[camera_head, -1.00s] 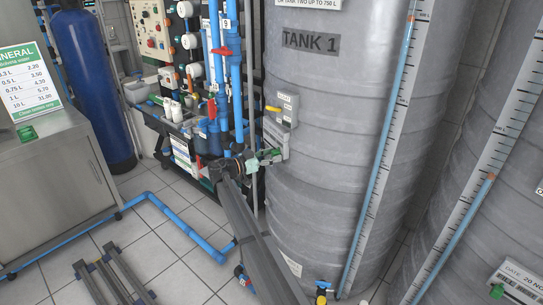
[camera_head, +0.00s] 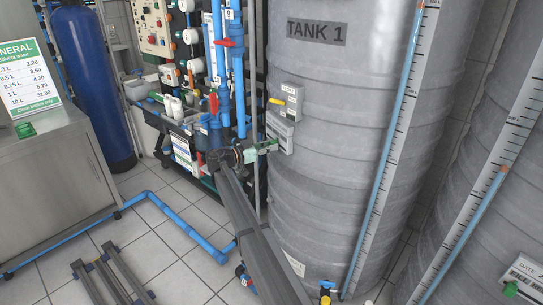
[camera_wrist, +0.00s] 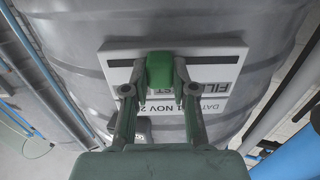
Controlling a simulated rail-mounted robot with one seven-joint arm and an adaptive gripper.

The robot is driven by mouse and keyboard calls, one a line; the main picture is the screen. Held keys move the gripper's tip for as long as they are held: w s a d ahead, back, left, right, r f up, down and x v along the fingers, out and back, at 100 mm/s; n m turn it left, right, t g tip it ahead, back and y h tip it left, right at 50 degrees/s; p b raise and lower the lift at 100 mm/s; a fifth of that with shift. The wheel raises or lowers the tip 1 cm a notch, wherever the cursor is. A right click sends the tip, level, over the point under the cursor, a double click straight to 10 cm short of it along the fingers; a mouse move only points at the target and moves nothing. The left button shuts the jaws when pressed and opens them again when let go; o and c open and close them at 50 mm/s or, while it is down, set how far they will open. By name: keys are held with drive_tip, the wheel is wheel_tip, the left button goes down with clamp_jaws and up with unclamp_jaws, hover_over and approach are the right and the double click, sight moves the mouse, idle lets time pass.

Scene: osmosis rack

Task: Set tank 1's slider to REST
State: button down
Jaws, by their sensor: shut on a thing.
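Tank 1 (camera_head: 340,110) is a large grey ribbed tank, named by a dark label, in the middle right of the head view. Its slider panel (camera_head: 281,130) is a pale plate on the tank's left side, partly behind my gripper (camera_head: 266,147). In the wrist view the panel (camera_wrist: 118,62) has a dark horizontal slot and printed text, with FILL legible to the right. The green slider knob (camera_wrist: 160,68) stands near the slot's middle and hides part of the lettering. My gripper (camera_wrist: 159,94) is shut on the knob, one finger on each side.
A grey box with a yellow lever (camera_head: 276,101) sits just above the panel. Blue pipes and a valve rack (camera_head: 215,80) stand close to the left. A second tank (camera_head: 490,150) with a level scale is at the right. Blue floor piping (camera_head: 180,222) runs at lower left.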

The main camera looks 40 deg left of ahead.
drive_tip(key=shift+w+a, duration=0.35)
drive_tip(key=shift+a, duration=0.3)
drive_tip(key=c, duration=0.9)
unclamp_jaws()
drive_tip(key=shift+s, duration=0.15)
drive_tip(key=v, duration=1.1)
drive_tip(key=shift+s+a, duration=0.2)
drive_tip(key=shift+s, duration=0.1)
